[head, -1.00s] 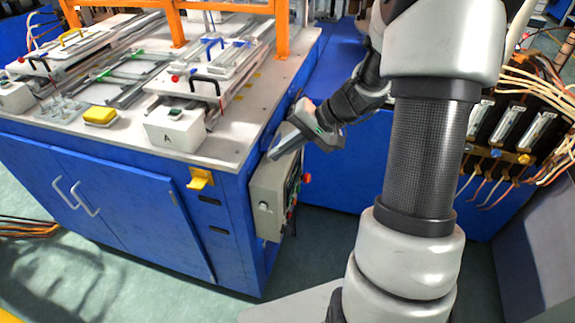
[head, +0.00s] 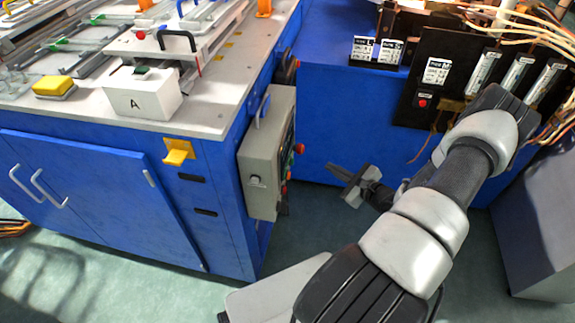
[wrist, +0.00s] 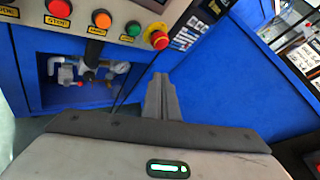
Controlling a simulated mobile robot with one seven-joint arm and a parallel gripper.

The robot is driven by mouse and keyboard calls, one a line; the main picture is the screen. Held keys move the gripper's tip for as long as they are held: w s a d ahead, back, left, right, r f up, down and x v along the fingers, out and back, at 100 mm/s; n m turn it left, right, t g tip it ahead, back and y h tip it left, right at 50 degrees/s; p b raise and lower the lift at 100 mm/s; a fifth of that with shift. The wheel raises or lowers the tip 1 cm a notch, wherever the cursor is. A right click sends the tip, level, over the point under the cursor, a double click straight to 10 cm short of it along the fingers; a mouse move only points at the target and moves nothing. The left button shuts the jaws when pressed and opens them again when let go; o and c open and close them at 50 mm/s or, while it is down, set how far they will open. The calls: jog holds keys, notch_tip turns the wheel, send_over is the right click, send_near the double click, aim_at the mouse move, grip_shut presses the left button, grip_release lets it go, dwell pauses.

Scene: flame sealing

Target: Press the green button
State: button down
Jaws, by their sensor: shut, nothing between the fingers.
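A round green button (wrist: 133,28) sits on the grey control panel (wrist: 117,14) in the wrist view, between an orange button (wrist: 102,18) and a red emergency stop knob (wrist: 159,39). In the head view the panel's grey box (head: 262,165) hangs on the blue cabinet's side, its button face turned mostly away. My gripper (head: 333,170) is shut and empty, right of the box and apart from it. Its closed fingers (wrist: 159,78) show below the buttons in the wrist view.
A red button (wrist: 60,9) is at the panel's left. Below the panel, an opening holds pipe fittings (wrist: 85,70). The blue cabinet (head: 85,190) stands left, and a blue bench (head: 345,120) with wires behind. Open floor lies between the box and my arm.

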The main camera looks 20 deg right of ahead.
aim_at(292, 162)
jog(key=shift+d, duration=0.2)
jog(key=w+a+p, duration=0.1)
jog(key=w+a, duration=0.4)
jog(key=a, duration=0.2)
dwell(0.5)
jog(key=shift+w+a, duration=0.2)
dwell(1.8)
jog(key=shift+w+a, duration=0.15)
jog(key=shift+a, duration=0.05)
